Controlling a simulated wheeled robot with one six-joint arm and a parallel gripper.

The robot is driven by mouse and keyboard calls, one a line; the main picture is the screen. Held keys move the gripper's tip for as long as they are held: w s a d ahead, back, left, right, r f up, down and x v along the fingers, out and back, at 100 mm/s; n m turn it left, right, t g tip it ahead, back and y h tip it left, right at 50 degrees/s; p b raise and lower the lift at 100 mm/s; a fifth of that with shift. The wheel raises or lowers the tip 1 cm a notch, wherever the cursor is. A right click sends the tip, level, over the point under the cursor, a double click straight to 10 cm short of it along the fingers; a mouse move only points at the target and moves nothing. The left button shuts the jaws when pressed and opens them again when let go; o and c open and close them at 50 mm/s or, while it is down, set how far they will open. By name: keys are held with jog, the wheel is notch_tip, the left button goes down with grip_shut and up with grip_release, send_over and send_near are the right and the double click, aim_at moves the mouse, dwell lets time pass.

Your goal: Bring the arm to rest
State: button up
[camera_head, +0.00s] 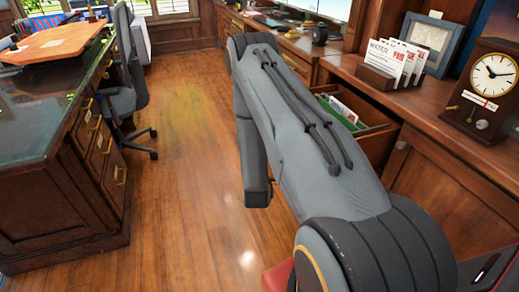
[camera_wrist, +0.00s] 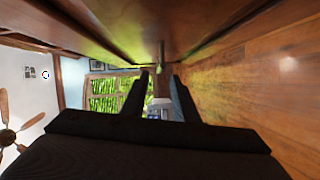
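My arm spans the middle of the head view, over the floor and in front of the cabinet row. My gripper cannot be made out in the head view. In the wrist view my gripper (camera_wrist: 161,80) shows as two dark fingers with a gap between them. It is open, and nothing is seen held between the fingers. Wood cabinet fronts (camera_wrist: 120,22) run close along the top of the wrist view, and the wood floor (camera_wrist: 265,85) is at its right.
A drawer (camera_head: 376,142) with papers stands open beside my arm. A letter holder (camera_head: 376,77), picture frame (camera_head: 432,42) and clock (camera_head: 487,90) stand on the cabinet. A desk (camera_head: 50,190) and an office chair (camera_head: 124,70) are at left. The floor (camera_head: 185,130) between is clear.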

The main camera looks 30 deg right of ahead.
dwell(0.3)
jog(key=s+a+r+m+g+y+p, duration=0.2)
jog(key=a+r+m+g+y+p, duration=0.4)
jog(key=a+r, duration=0.8)
jog(key=s+a+r+m+g+y+p, duration=0.1)
jog(key=s+a+r+g, duration=0.1)
jog(key=s+r, duration=0.4)
jog(key=s+a+r+m+g+y+p, duration=0.1)
jog(key=s+r, duration=0.4)
jog(key=s, duration=0.9)
jog(key=s+a+r+m+g+y+p, duration=0.1)
jog(key=s+a+r+g+p, duration=0.2)
jog(key=s, duration=0.7)
notch_tip(320, 180, up, 4)
jog(key=a+g, duration=0.2)
jog(key=shift+s+f+m+g, duration=0.15)
jog(key=shift+s+m+g, duration=0.15)
jog(key=shift+m, duration=0.1)
